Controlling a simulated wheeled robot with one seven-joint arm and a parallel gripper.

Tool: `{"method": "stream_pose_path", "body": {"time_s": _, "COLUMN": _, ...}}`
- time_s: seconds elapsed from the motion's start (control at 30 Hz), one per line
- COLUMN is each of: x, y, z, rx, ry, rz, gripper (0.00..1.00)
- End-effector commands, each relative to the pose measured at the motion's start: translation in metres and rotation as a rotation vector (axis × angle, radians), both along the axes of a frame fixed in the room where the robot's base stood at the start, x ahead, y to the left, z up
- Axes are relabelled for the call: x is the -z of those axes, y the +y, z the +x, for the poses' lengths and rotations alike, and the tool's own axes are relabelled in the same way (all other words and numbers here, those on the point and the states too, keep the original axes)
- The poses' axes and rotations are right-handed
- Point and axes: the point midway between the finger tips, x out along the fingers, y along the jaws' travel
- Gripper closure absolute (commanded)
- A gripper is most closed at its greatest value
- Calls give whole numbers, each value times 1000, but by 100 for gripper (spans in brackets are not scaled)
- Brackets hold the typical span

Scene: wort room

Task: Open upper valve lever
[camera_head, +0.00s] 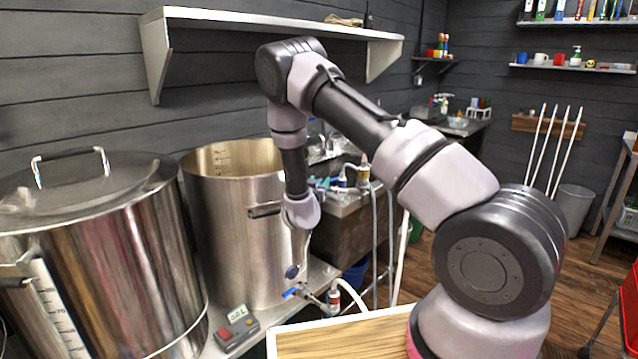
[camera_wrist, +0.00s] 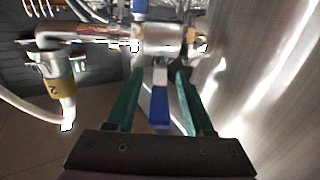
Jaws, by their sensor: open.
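In the wrist view, a steel valve body (camera_wrist: 165,38) sits on a horizontal pipe beside a shiny steel wall. Its blue lever (camera_wrist: 159,110) extends toward my gripper (camera_wrist: 160,76). My gripper is open, with one green finger on each side of the lever; I cannot tell whether either finger touches it. In the head view, my wrist is before the open steel kettle, and my gripper's fingers cannot be made out. A lower valve with a blue lever (camera_head: 289,292) is near the kettle's foot. More blue valve parts (camera_head: 325,184) show beyond the kettle.
A hose fitting with a yellow label (camera_wrist: 62,90) is left of the valve, with a white hose. The open kettle (camera_head: 232,225) and a lidded kettle (camera_head: 110,260) stand close together. A red and grey display box (camera_head: 236,327) is in front. A wall shelf (camera_head: 270,22) is above.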

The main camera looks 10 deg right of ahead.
Motion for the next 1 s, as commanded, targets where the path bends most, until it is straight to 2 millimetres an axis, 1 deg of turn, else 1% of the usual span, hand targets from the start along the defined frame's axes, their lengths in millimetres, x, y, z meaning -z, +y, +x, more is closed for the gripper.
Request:
{"method": "stream_pose_path", "body": {"time_s": 0.2, "x": 0, "y": 0, "z": 0, "rx": 0, "ry": 0, "rz": 0, "gripper": 48}}
{"method": "stream_pose_path", "body": {"time_s": 0.27, "x": 0, "y": 0, "z": 0, "rx": -1, "ry": 0, "rz": -1, "gripper": 70}}
{"method": "stream_pose_path", "body": {"time_s": 0.3, "x": 0, "y": 0, "z": 0, "rx": -1, "ry": 0, "rz": -1, "gripper": 86}}
{"method": "stream_pose_path", "body": {"time_s": 0.33, "x": 0, "y": 0, "z": 0, "rx": -1, "ry": 0, "rz": -1, "gripper": 97}}
{"method": "stream_pose_path", "body": {"time_s": 0.37, "x": 0, "y": 0, "z": 0, "rx": -1, "ry": 0, "rz": -1, "gripper": 100}}
{"method": "stream_pose_path", "body": {"time_s": 1.0, "x": 0, "y": 0, "z": 0, "rx": -1, "ry": 1, "rz": -1, "gripper": 100}}
